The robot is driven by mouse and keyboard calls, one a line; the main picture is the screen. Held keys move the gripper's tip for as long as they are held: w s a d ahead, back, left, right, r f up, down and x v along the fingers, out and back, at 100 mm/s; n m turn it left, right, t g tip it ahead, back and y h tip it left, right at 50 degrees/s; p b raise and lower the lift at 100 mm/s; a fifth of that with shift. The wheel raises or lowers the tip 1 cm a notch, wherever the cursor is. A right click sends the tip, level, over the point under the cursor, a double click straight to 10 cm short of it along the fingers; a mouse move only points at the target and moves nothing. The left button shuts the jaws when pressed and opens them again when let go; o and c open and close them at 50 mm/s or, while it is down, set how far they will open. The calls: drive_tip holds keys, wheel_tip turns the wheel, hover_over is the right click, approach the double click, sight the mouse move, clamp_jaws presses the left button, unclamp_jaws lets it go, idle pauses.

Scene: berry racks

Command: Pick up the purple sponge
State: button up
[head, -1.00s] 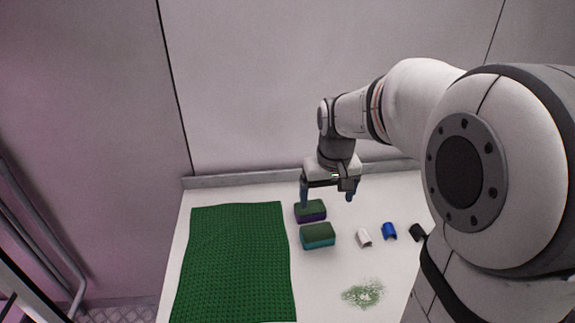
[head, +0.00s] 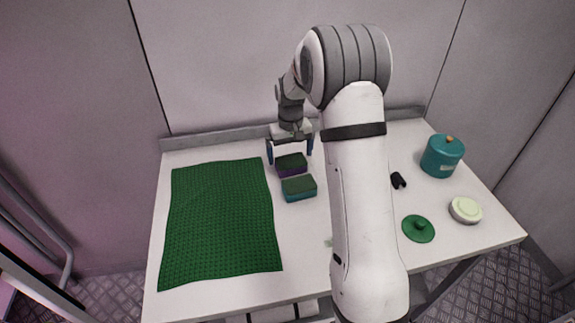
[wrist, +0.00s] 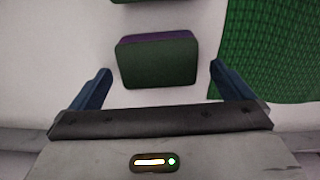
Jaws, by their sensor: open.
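The purple sponge (head: 291,165) has a dark green top and lies on the white table behind a teal sponge (head: 299,188). In the wrist view the purple sponge (wrist: 157,61) sits ahead of my gripper, its purple edge showing on the far side. My gripper (head: 290,160) is open and empty, pointing down around the purple sponge's place in the head view. In the wrist view its blue fingers (wrist: 160,80) stand on either side, with gaps between them and the sponge. Whether the fingertips are level with the sponge is hard to tell.
A green mat (head: 220,220) lies to the left. A black piece (head: 398,180), a green lid (head: 418,229), a teal pot (head: 442,156) and a pale round dish (head: 465,210) are on the right. A wall rises behind the table. My arm hides the middle.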

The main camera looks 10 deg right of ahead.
sight(291, 161)
wheel_tip(291, 161, down, 4)
drive_tip(key=shift+d+r, duration=0.1)
drive_tip(key=shift+r, duration=0.15)
drive_tip(key=c, duration=0.8)
drive_tip(key=shift+c, duration=0.2)
